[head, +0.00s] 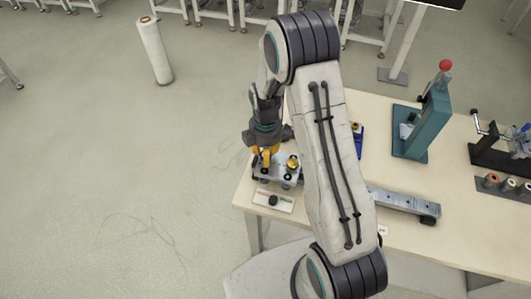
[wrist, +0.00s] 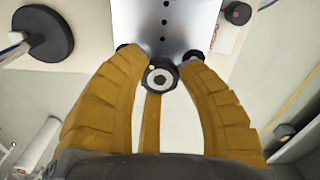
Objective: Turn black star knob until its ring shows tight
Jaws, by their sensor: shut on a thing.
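The black star knob (wrist: 160,77) shows in the wrist view with a pale grey round centre, at the edge of a pale metal plate (wrist: 185,25). In the head view my gripper (head: 262,160) points down at the left end of the metal fixture (head: 284,179), and the gripped knob is hidden there. I cannot make out the ring's reading in either view.
A small panel (head: 273,200) with red and green marks and a black knob stands in front of the fixture. A black-topped yellow part (head: 292,163) is close right of my gripper. A teal press (head: 424,125) stands further right on the table (head: 375,107).

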